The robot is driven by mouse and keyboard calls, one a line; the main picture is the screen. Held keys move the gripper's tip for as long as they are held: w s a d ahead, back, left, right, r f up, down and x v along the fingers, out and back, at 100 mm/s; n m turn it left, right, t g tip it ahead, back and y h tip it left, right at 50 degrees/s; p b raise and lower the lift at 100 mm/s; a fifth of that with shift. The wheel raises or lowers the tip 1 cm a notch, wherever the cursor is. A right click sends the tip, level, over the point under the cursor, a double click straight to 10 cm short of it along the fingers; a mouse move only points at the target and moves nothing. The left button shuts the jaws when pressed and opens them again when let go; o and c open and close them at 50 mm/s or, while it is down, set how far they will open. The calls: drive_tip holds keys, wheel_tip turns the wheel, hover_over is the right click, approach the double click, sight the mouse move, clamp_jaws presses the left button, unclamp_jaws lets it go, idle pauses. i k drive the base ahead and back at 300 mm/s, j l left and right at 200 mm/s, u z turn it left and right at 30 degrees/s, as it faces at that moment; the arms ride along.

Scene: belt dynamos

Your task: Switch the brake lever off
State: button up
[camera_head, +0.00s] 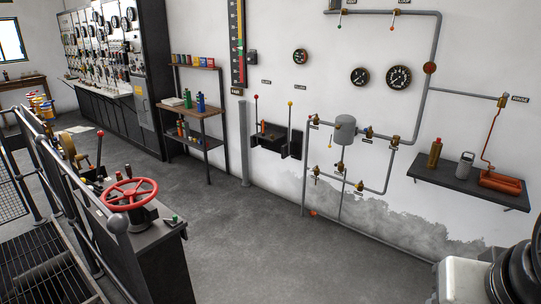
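No lever has a label that I can read as brake, so I cannot tell which one is the brake lever. A lever with a red knob (99,148) stands on the dark control stand at left, behind a red handwheel (128,194). Two upright levers stand at a dark wall bracket in the middle: one with a red knob (256,108) and one with a yellow knob (290,116). A small green-tipped handle (174,219) is on the stand's near end. White and black parts of my arm show at bottom right; my gripper is not in view.
A railing (60,185) and floor grating (45,270) are at left. A shelf rack (195,110) and gauge cabinets (105,60) stand behind. Pipes (437,60) and a wall shelf (455,184) are at right. The grey floor (260,240) between is clear.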

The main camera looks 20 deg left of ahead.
sight(100, 134)
drive_tip(key=u, duration=1.95)
drive_tip(key=i+l+z, duration=0.6)
drive_tip(key=i+z, duration=0.3)
drive_tip(key=i+l+z, duration=0.25)
drive_tip(key=i+z, duration=0.15)
drive_tip(key=i, duration=0.2)
drive_tip(key=i+z, duration=0.45)
drive_tip(key=i, duration=0.15)
drive_tip(key=i+u, duration=0.45)
drive_tip(key=i, duration=0.2)
drive_tip(key=i+l+u, duration=0.25)
drive_tip(key=i+u, duration=0.2)
drive_tip(key=i, duration=0.25)
drive_tip(key=i+j+u, duration=0.15)
drive_tip(key=i+u, duration=0.65)
drive_tip(key=i+l+u, duration=0.1)
drive_tip(key=i+u, duration=0.3)
drive_tip(key=i+j+u, duration=0.1)
drive_tip(key=i+u, duration=0.7)
drive_tip(key=i+l+u, duration=0.25)
drive_tip(key=i+u, duration=0.2)
